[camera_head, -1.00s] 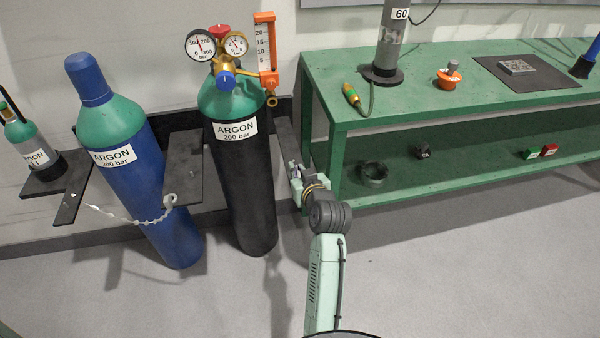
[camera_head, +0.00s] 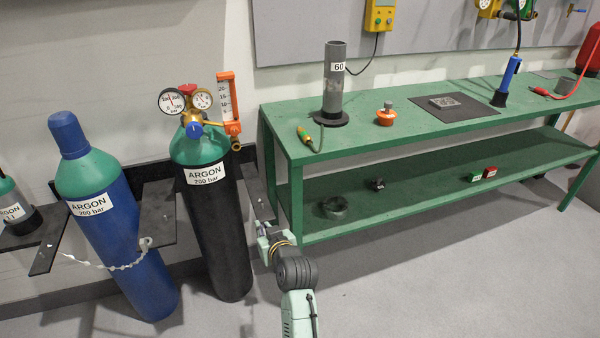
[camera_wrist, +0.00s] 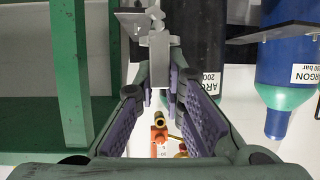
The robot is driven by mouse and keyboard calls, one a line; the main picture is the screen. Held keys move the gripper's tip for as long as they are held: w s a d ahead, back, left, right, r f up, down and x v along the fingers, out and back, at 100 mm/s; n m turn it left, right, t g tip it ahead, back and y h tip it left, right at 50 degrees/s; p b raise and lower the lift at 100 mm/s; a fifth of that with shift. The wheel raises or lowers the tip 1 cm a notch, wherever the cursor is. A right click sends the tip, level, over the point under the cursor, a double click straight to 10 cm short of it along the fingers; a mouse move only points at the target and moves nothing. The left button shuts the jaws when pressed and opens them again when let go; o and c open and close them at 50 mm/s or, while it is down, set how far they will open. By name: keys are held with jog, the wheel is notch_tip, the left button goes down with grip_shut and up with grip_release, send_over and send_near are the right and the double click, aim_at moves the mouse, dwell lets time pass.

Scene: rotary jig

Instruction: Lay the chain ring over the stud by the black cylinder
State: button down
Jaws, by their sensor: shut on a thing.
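The black cylinder (camera_head: 220,235), with a green shoulder and an ARGON label, stands upright beside a dark bracket. In the wrist view the black cylinder (camera_wrist: 193,38) is at the top, beyond the fingers. My gripper (camera_head: 264,232) is low, just right of this cylinder. In the wrist view my gripper (camera_wrist: 165,85) has its fingertips shut on a grey metal piece (camera_wrist: 160,45); I cannot tell whether this is the chain ring. A pale chain (camera_head: 112,266) hangs across the leaning blue cylinder (camera_head: 110,225) to the bracket edge. I cannot make out the stud.
A green two-level bench (camera_head: 330,150) stands close right of my gripper; its leg (camera_wrist: 75,70) is near in the wrist view. A dark bracket plate (camera_head: 158,215) lies between the cylinders. A regulator with gauges (camera_head: 187,108) tops the black cylinder. Floor in front is clear.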

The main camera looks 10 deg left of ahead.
jog(key=d+f+m+t+h+b, duration=0.3)
jog(key=d+f+m+h, duration=0.4)
jog(key=d+f, duration=1.8)
jog(key=shift+f+m+h+b, duration=0.4)
jog(key=shift+f+h+b, duration=0.15)
jog(key=shift+h+b, duration=0.2)
